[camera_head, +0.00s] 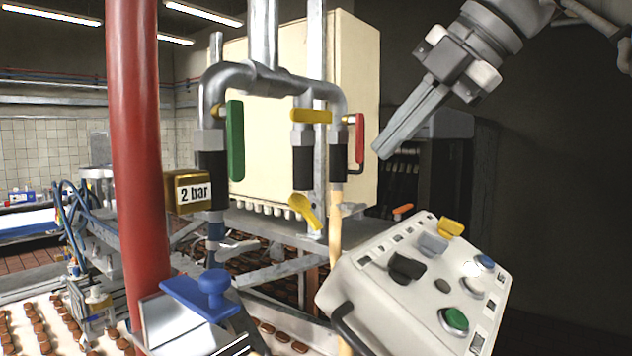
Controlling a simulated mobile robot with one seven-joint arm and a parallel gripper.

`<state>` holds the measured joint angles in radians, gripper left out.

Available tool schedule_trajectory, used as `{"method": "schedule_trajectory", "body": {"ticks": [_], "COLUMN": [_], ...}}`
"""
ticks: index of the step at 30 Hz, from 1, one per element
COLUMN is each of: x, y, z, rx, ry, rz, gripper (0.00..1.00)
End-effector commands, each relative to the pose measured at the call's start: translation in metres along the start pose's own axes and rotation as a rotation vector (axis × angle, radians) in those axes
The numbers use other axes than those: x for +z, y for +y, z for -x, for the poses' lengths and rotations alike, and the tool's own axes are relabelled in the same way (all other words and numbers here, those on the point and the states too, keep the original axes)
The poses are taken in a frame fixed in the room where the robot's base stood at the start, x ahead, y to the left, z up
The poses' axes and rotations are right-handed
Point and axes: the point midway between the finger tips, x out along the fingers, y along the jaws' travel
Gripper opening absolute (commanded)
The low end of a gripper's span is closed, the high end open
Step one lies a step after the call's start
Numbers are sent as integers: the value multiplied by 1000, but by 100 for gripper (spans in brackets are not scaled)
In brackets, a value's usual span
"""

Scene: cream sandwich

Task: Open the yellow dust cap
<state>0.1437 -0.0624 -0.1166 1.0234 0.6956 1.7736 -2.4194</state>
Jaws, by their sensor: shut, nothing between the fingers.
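A yellow dust cap (304,210), rounded with a tab pointing down to the right, is at the lower end of the middle black pipe fitting (303,167). It looks tilted; I cannot tell whether it is seated on the fitting's end. My gripper (381,149) comes in from the upper right, pointing down to the left. Its long fingers are shut together with nothing between them. The fingertips appear up and to the right of the cap, apart from it, near the red valve handle (360,140).
A yellow handle (311,116) is above the middle fitting and a green handle (236,140) is left. A control box (400,310) with buttons stands lower right. A red post (138,150) and a cream cabinet (355,80) are nearby. Dark space lies right.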

Motion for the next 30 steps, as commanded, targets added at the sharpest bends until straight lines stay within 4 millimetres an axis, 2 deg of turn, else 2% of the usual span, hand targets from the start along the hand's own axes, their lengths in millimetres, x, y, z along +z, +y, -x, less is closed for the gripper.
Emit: {"method": "schedule_trajectory", "body": {"ticks": [5,8,21,25,30], "x": [0,0,0,0,0], "y": [-1,-2,-1,-2,-2], "z": [-6,-20,-108,-125,-136], "rx": [-15,-15,-15,-14,-13], "ry": [-2,-2,-2,-3,-3], "rz": [36,35,32,32,32], "gripper": [0,0,0,0,0]}}
